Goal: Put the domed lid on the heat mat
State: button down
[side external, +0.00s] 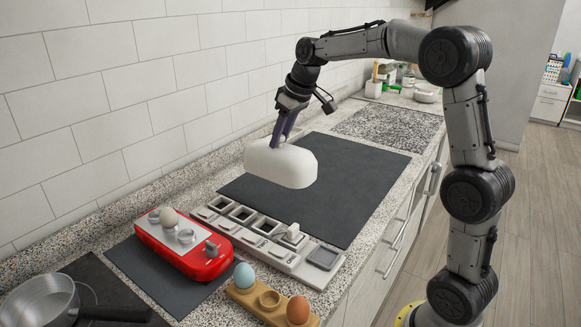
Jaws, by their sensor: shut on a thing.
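The white domed lid (280,164) is a rounded box shape. My gripper (279,141) is shut on the top of it and holds it in the air, roughly level, over the left part of a large dark mat (350,190). A smaller dark mat (152,281) lies nearer the front left, under a red base. Both mats lie flat on the counter; I cannot tell from their look which is the heat mat. The fingertips are partly hidden at the lid's top.
A grey compartment tray (282,262) lies between the mats. A wooden holder (249,297) with a blue egg (243,276) and a brown egg (298,310) is in front. A pot (38,302) stands left. The large mat's right side is clear.

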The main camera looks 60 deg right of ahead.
aim_at(263, 138)
jog(key=w+f, duration=0.1)
jog(key=w, duration=0.1)
jog(key=w+d+f, duration=0.1)
jog(key=w, duration=0.1)
jog(key=w+d+f, duration=0.1)
jog(key=w, duration=0.2)
jog(key=shift+w+f, duration=0.1)
jog(key=shift+f, duration=0.1)
jog(key=w+d+x, duration=0.1)
jog(key=x, duration=0.9)
jog(key=shift+r, duration=0.25)
jog(key=shift+d+f, duration=0.1)
jog(key=shift+f, duration=0.05)
jog(key=c, duration=0.5)
grip_release()
jog(key=v, duration=1.2)
jog(key=shift+s, duration=0.2)
